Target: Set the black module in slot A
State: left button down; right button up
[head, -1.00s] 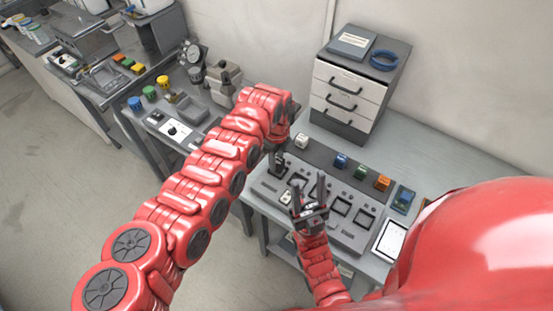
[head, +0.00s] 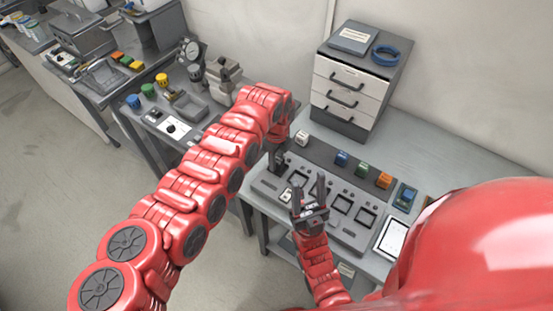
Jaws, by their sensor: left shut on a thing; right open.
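The grey slotted panel (head: 348,226) lies on the bench with a row of square recesses; its slot letters are too small to read. My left gripper (head: 277,162) points down at the panel's left end, shut on a small dark thing, apparently the black module, which I can barely tell apart from the dark fingers. Whether it touches the panel or a slot is unclear. My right gripper (head: 309,190) is open and empty, its fingers spread over the front left part of the panel, hiding part of the recesses.
White (head: 302,137), blue (head: 341,158), green (head: 361,170) and orange (head: 384,180) modules stand on a dark strip behind the panel. A drawer unit (head: 345,100) stands at the back. A tablet (head: 392,239) lies at the panel's right end.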

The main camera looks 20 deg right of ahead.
pick_arm(q)
jog(key=shift+f+b, duration=0.2)
jog(key=shift+b, duration=0.2)
dwell(0.4)
jog(key=shift+c, duration=2.3)
grip_release()
jog(key=o, duration=0.3)
jog(key=shift+r, duration=0.1)
